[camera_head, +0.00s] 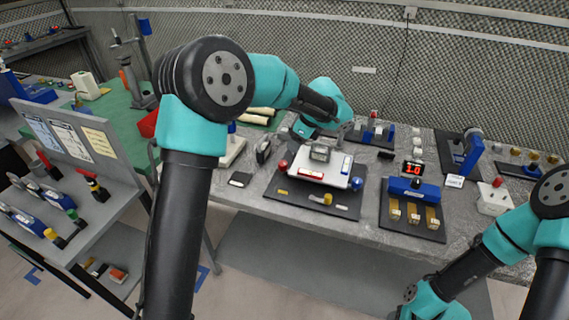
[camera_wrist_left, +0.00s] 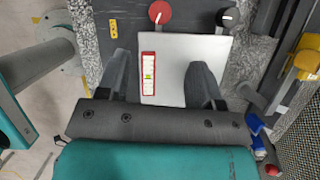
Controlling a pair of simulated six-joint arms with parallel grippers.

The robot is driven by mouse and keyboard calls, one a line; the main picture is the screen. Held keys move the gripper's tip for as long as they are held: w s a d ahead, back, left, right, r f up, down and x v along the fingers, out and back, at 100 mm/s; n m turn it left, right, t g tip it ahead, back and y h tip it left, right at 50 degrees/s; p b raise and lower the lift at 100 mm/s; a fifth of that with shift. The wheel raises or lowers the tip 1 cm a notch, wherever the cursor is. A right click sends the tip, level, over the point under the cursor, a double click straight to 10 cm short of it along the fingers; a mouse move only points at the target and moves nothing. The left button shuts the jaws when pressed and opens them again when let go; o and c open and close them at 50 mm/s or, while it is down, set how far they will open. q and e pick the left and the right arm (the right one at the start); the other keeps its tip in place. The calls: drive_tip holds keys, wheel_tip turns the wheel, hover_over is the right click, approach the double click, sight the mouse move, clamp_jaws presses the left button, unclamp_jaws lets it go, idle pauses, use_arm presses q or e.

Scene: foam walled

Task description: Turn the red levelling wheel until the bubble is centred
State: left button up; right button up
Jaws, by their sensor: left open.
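A white levelling plate (camera_head: 325,168) sits on a dark base on the bench. The red wheel (camera_head: 282,164) is at its left corner; it also shows at the top of the left wrist view (camera_wrist_left: 160,12). A blue wheel (camera_head: 356,183) is at the plate's right corner. My left gripper (camera_head: 322,138) is above the plate's back part. Its fingers (camera_wrist_left: 158,65) are apart with nothing held, short of the red wheel. My right gripper is out of view.
A blue fixture with a red "1.0" display (camera_head: 412,169) stands right of the plate. A yellow knob (camera_head: 328,198) is at the plate's front. Bare bench shows along the front edge.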

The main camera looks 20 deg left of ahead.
sight(284, 163)
use_arm(q)
drive_tip(key=x, duration=1.2)
drive_tip(key=shift+a+f, duration=0.15)
drive_tip(key=shift+f, duration=0.1)
drive_tip(key=c, duration=0.9)
drive_tip(key=shift+n+g, duration=0.3)
drive_tip(key=shift+n, duration=0.4)
drive_tip(key=o, duration=0.9)
drive_tip(key=shift+r, duration=0.1)
drive_tip(key=v, duration=1.7)
drive_tip(key=shift+d, duration=0.2)
